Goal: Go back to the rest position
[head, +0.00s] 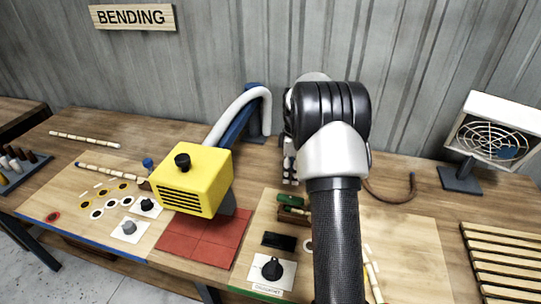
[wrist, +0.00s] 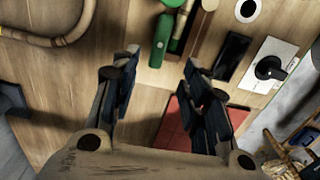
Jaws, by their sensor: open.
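My gripper (wrist: 160,72) is open in the wrist view, with its two dark fingers apart and nothing between them. It hangs above the wooden bench top, pointing toward a small box with a green item (wrist: 161,38) beside it. In the head view my arm stands in the middle and hides most of the gripper; only a narrow part shows left of the arm. No rest stand or marker can be made out.
A yellow machine (head: 190,180) over red tiles (head: 205,238) stands left of my arm. A black knob plate (head: 271,271) is near the front. A curved brown rod (head: 392,197), a fan (head: 494,132) and a slatted rack (head: 505,255) are to the right. A wall is behind.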

